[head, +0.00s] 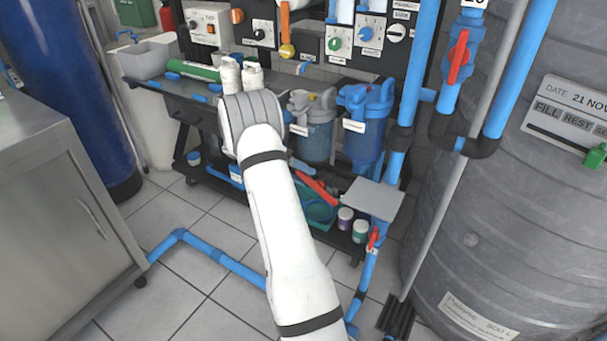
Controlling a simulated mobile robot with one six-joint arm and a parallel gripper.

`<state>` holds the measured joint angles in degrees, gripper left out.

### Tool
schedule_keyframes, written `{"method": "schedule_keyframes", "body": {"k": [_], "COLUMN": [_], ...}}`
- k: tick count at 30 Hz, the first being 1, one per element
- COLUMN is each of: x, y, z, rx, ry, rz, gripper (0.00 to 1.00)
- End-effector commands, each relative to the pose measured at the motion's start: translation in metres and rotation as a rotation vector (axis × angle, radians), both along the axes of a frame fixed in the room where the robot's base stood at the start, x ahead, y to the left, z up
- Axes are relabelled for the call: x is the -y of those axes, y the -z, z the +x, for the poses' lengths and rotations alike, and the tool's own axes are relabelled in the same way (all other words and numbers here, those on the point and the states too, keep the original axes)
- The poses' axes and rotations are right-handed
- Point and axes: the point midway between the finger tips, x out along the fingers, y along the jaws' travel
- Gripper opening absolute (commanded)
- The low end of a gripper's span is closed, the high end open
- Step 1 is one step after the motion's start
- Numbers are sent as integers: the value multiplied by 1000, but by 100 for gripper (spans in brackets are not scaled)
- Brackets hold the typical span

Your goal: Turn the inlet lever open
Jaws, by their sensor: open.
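Two red levers show on blue pipes, and I cannot tell by a label which is the inlet lever. The upper red lever (458,57) is on the vertical pipe at the upper right and points roughly along the pipe, slightly slanted. The smaller lower red lever (373,238) is on the pipe near the floor, below a grey plate, and looks nearly upright. My arm reaches up the middle of the view, and its grey-ended wrist is in front of the bench, left of both levers.
A large grey tank (530,200) fills the right side. Two filter housings (363,135) and a control panel (300,40) stand at the back. A grey plate (373,198) juts out above the lower lever. A steel cabinet (60,190) is at left; a blue pipe (215,255) crosses the tiled floor.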

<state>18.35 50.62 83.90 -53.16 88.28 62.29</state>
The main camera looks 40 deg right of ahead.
Motion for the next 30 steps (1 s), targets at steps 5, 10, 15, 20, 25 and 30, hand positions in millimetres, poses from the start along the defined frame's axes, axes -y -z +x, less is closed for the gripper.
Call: {"method": "schedule_keyframes", "body": {"k": [5,10,15,20,25,30], "x": [-10,-29,-44,-49,-49,-51], "y": [-8,-22,-32,-35,-34,-37], "z": [11,30,44,49,49,48], "rx": [2,2,0,0,0,1], "ry": [-3,-3,-2,1,1,-3], "rz": [-2,0,-1,0,0,9], "gripper": [45,45,45,45,45,45]}}
